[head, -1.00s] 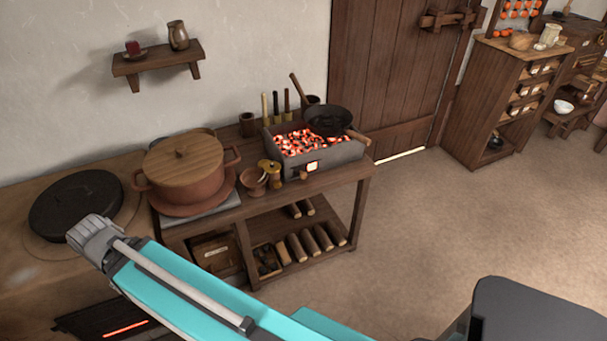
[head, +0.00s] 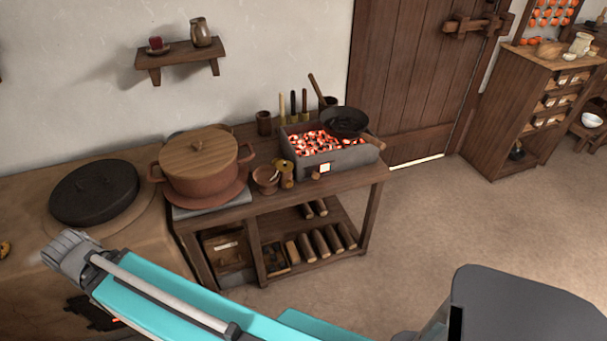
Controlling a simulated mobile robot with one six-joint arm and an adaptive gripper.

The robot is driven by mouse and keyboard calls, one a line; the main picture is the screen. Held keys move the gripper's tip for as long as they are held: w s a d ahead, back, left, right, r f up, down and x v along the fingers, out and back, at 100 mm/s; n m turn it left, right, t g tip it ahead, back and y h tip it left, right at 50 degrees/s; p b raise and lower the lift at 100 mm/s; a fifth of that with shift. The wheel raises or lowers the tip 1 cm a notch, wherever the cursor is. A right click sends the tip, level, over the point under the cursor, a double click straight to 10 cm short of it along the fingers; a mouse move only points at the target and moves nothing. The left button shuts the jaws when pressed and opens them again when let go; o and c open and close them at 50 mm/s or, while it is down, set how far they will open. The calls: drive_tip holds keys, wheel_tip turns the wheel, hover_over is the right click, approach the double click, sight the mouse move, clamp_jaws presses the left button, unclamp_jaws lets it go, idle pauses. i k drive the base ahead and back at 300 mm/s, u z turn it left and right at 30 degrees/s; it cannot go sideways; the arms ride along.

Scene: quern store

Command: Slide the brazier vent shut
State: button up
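The brazier (head: 350,159) is a grey open box of glowing coals (head: 312,143) on the wooden table (head: 237,211). In its front wall is a small bright vent opening (head: 325,168), with a small dark brown piece (head: 315,175) at its lower left. The opening glows, so the vent is at least partly open; the slide itself is too small to make out. My teal arm crosses the bottom left, well apart from the brazier. I see no gripper fingers.
A black pan (head: 345,122) rests on the brazier's back right. Left of the brazier stand a yellowish pepper-mill-like piece (head: 286,174), a small bowl (head: 266,180) and a large lidded pot (head: 200,165). Logs lie on the shelf below. The floor (head: 430,220) at right is clear.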

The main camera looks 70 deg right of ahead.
sight(315, 172)
drive_tip(key=u, duration=0.65)
drive_tip(key=i, duration=1.15)
drive_tip(key=z, duration=2.7)
